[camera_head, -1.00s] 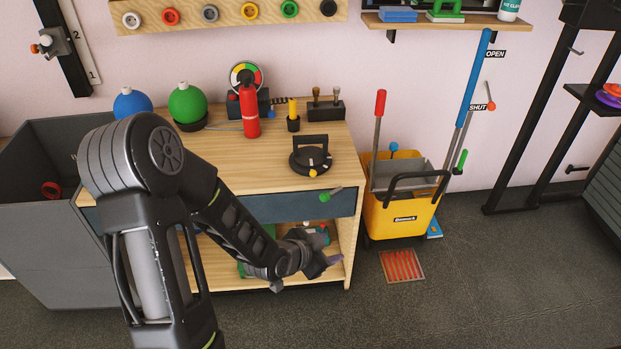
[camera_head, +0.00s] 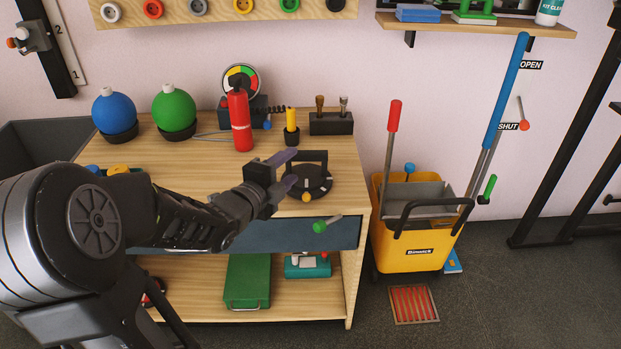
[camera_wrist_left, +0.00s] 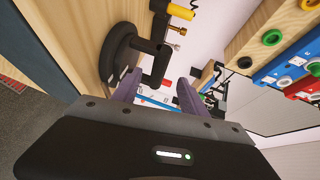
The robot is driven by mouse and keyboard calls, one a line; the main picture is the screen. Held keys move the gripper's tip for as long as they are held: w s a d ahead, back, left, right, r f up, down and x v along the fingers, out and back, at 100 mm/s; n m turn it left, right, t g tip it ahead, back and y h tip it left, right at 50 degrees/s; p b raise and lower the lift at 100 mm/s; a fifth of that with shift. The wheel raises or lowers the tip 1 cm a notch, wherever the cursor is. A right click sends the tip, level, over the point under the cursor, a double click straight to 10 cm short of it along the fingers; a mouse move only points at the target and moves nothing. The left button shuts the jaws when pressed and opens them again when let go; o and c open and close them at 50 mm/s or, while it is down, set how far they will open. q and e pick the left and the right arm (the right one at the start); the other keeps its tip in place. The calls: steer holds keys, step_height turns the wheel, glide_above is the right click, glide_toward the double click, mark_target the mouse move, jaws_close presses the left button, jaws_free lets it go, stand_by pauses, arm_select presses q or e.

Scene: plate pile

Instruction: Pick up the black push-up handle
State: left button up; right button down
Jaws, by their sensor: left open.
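The black push-up handle (camera_head: 324,158) stands upright on the wooden cabinet top near its right front corner. It has a round black base (camera_head: 318,184) and a squared grip bar. In the left wrist view the handle (camera_wrist_left: 158,50) shows above my fingertips, near the top centre. My left gripper (camera_head: 290,170) is open and empty, its two purple fingers pointing right, just left of the handle and close to it. Whether a finger touches the handle I cannot tell. My right gripper is in neither view.
A red extinguisher-shaped bottle (camera_head: 240,122), a yellow-topped holder (camera_head: 292,130) and a black block with two knobs (camera_head: 331,122) stand behind. Green (camera_head: 174,107) and blue (camera_head: 113,110) balls sit at the left. A yellow mop bucket (camera_head: 410,240) stands on the floor at right.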

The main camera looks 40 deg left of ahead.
mark_target(301, 159)
arm_select(q)
steer(key=shift+b+x, duration=0.3)
steer(key=shift+x, duration=1.05)
steer(key=shift+w, duration=0.1)
steer(key=b+x, duration=0.1)
steer(key=x, duration=0.3)
steer(key=shift+w+f, duration=0.15)
steer(key=shift+f, duration=0.05)
steer(key=shift+w, duration=0.35)
steer(key=shift+r, duration=0.1)
steer(key=shift+c, duration=0.4)
jaws_close()
